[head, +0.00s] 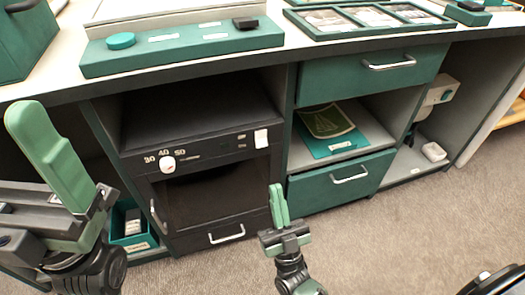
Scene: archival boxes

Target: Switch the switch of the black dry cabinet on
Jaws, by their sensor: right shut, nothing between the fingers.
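The black dry cabinet (205,195) stands under the counter, left of the middle, in the head view. Its front panel carries a round white dial (168,164) below the marks 30, 40 and 50, and a white rocker-like switch (261,138) at the panel's right end. I cannot tell the switch's position. My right gripper (277,190) is shut and empty, pointing up, below the switch and in front of the cabinet's right edge in the picture. My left gripper (32,118) is raised at the far left, away from the switch; its finger opening cannot be made out.
Green drawers (360,75) with metal handles and a shelf with a green folder (325,122) are right of the cabinet. The counter (285,38) above holds a green tray (185,50) and framed cases. A green bin (132,228) stands lower left. Carpet (400,235) is clear at right.

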